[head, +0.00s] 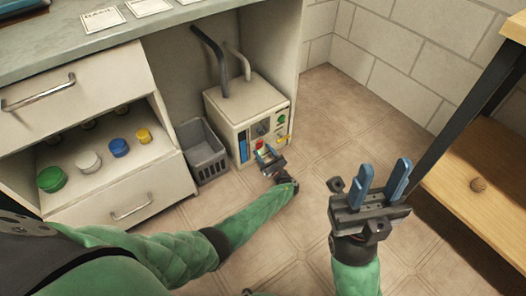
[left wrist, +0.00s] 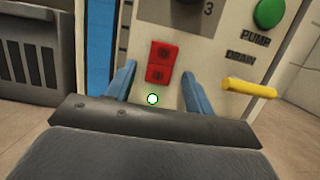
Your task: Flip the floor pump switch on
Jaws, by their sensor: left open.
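The floor pump (head: 232,100) is a cream box on the floor under the counter, with dark and pale hoses rising from its top. Its front panel holds a red rocker switch (left wrist: 162,62), also visible in the head view (head: 259,144). My left gripper (head: 268,155) is open in front of the panel. In the left wrist view its blue fingers (left wrist: 158,85) stand either side of the switch, seemingly without touching it; the exact gap is unclear. A small white spot with a green ring (left wrist: 152,99) shows below the switch. My right gripper (head: 384,172) is open and empty, away from the pump.
On the panel are a green button (left wrist: 269,13) above the word PUMP, a yellow lever (left wrist: 249,88) by DRAIN and a blue strip (left wrist: 99,45). A grey basket (head: 206,160) stands left of the pump. A wooden shelf (head: 475,170) is at right. Floor between is clear.

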